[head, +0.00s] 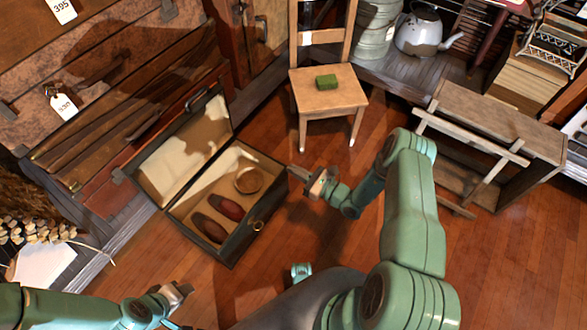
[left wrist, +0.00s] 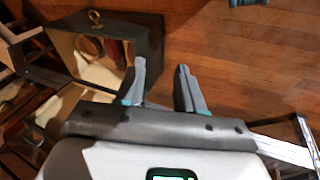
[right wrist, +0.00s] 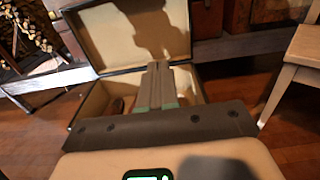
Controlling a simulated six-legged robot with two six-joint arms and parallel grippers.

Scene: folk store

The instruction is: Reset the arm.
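My right gripper (head: 303,176) hangs just right of an open case (head: 235,244), above the floor. In the right wrist view its fingers (right wrist: 162,85) are together, with nothing visible between them. My left gripper (head: 180,291) is low at the front, left of centre. In the left wrist view its fingers (left wrist: 164,82) stand apart and the gap is empty. The open case holds a round wooden bowl (head: 249,181) and two dark reddish-brown oval items (head: 227,207), (head: 210,228). Its lid leans back to the left.
A wooden chair (head: 327,102) with a green block (head: 326,82) on its seat stands behind the case. A wooden bench (head: 500,126) is at the right. Shelves and trunks line the back and left. Open plank floor (head: 480,265) lies at the right front.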

